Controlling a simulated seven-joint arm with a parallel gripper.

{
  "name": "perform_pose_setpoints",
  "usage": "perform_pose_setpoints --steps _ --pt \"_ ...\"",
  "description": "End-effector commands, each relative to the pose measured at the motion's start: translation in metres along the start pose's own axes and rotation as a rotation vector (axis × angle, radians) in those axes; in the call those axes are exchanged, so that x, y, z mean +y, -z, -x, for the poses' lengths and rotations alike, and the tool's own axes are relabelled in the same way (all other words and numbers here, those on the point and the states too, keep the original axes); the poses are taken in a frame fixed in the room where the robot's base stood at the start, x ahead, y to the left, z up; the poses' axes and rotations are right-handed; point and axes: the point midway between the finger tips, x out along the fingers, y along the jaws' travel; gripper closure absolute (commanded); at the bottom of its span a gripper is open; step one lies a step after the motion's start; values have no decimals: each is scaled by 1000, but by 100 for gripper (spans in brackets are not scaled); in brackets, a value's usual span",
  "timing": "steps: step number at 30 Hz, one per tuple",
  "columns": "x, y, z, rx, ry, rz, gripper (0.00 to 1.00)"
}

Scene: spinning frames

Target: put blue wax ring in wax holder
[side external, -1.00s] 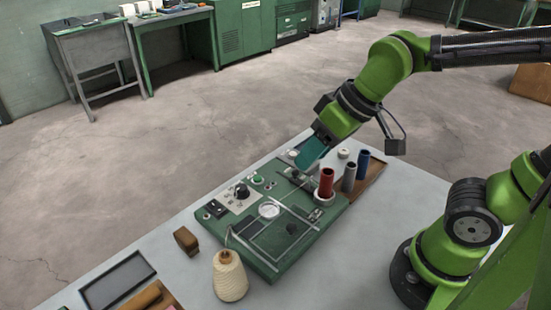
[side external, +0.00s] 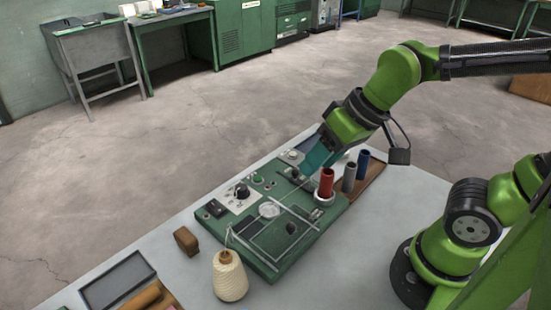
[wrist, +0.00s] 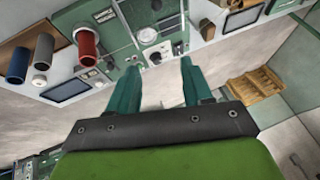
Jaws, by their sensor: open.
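My gripper (side external: 308,168) has teal fingers and hangs above the back part of the green machine panel (side external: 291,231), tilted down. In the wrist view the two fingers (wrist: 159,68) stand apart with nothing between them. I cannot pick out a blue wax ring in either view. The wax holder is not clearly identifiable; a small clear round dish (side external: 269,209) sits on the panel, left of my gripper. The area directly behind the fingers is hidden in the side view.
Red (side external: 326,182), grey (side external: 349,177) and blue (side external: 363,164) bobbins stand upright right of my gripper. A cream thread cone (side external: 230,277), brown block (side external: 186,240) and grey tray (side external: 117,281) are toward the front left. The table's right side (side external: 385,215) is clear.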

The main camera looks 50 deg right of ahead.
Motion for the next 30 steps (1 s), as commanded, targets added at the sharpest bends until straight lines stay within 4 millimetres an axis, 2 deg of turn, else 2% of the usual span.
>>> perform_pose_setpoints --steps 1,6,9,11,15,20,30 --pt "-23 -6 -17 -78 9 144 50" --pt "-98 -39 -58 -269 99 711 50" --pt "-134 -61 -73 -334 184 1025 50" --pt "-147 -67 -76 -345 225 1163 50" --pt "-157 -65 -74 -321 269 1341 50" --pt "-156 -68 -82 -320 280 1401 50" --pt "-156 -96 -148 -324 280 1398 50"
